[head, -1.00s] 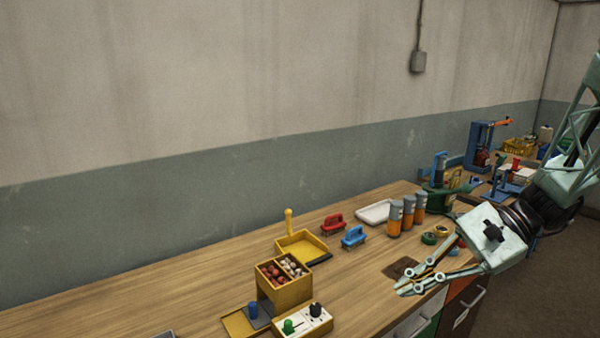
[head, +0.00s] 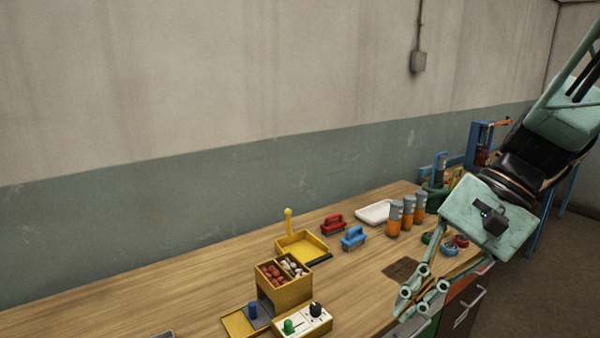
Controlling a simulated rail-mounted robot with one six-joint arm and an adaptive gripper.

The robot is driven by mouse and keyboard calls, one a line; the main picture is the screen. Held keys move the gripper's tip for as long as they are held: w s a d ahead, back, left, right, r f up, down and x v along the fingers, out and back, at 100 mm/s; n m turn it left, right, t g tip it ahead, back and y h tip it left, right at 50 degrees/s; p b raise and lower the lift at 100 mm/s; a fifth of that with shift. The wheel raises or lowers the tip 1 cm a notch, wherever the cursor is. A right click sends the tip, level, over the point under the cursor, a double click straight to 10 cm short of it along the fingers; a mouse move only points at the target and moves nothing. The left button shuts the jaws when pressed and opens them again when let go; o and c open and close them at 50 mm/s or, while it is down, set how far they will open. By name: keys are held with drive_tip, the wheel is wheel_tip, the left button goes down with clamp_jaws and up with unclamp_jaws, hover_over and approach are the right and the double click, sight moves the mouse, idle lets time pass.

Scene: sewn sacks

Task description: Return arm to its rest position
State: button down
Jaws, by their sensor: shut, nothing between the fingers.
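My gripper (head: 409,305) is at the right in the head view, at the end of my pale green arm, which comes in from the upper right. It points down and to the left at the front edge of the wooden bench (head: 150,285). Its fingers are shut with nothing between them. It hangs in front of a dark brown patch (head: 401,269) on the bench top. I cannot tell its exact height above the bench.
On the bench stand a yellow box of small pieces (head: 284,290), a control panel (head: 303,322), a yellow tray (head: 300,246), red (head: 333,225) and blue (head: 353,238) brushes, a white tray (head: 375,212) and orange-grey bottles (head: 394,220). Tape rolls (head: 449,249) lie beside my gripper. The left bench is mostly clear.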

drive_tip(key=s+d+r+n+t+h, duration=0.1)
drive_tip(key=s+r+n+t+h, duration=0.1)
drive_tip(key=s, duration=0.6)
drive_tip(key=s+d+r+n+t+h, duration=0.1)
drive_tip(key=s+r+n+h, duration=0.3)
drive_tip(key=s, duration=0.4)
drive_tip(key=shift+d+r+n+t, duration=0.25)
drive_tip(key=shift+r+n+t, duration=0.5)
drive_tip(key=shift+t, duration=0.15)
idle(1.0)
